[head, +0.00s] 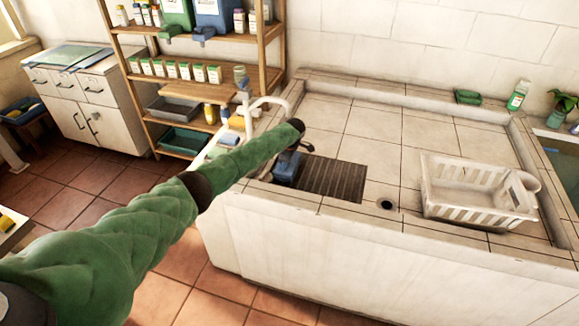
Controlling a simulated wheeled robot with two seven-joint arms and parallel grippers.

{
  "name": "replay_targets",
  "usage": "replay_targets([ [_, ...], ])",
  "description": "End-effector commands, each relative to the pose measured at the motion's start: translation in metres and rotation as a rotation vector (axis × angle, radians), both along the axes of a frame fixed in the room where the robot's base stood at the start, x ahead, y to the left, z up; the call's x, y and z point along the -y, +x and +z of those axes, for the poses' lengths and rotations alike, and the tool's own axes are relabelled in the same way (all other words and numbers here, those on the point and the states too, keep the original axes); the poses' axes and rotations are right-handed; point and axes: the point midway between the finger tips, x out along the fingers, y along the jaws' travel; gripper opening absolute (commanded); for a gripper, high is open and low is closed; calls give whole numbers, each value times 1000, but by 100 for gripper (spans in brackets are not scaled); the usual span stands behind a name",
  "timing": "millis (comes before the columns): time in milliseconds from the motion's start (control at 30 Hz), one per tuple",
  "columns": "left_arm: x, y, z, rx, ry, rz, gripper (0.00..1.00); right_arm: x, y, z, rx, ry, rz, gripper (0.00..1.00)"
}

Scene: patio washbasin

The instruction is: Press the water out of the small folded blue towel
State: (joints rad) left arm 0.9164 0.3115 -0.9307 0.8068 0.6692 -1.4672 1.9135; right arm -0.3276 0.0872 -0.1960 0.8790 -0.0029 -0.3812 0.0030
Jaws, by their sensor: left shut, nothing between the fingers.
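The small folded blue towel (286,172) lies at the left end of the dark ribbed grate (335,180) in the tiled washbasin. My left gripper (294,153) is at the end of the green-sleeved arm, just at the upper edge of the towel. It is shut and holds nothing. Whether its fingertips touch the towel or hover over it I cannot tell. The arm and gripper cover part of the basin's left side. My right gripper is not in view.
A white faucet pipe (270,103) rises at the basin's left corner, close to my left arm. A white slatted basket (478,200) stands at the right, near a drain hole (386,205). A green sponge (467,97) and a bottle (517,95) sit on the back ledge. The basin's middle is clear.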

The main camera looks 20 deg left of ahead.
Motion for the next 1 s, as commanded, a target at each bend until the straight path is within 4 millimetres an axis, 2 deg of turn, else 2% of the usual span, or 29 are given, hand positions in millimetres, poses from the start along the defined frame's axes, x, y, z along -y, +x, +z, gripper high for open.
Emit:
replay_targets([
  [1000,1,-4,-9,-8,0,1,0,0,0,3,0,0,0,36],
])
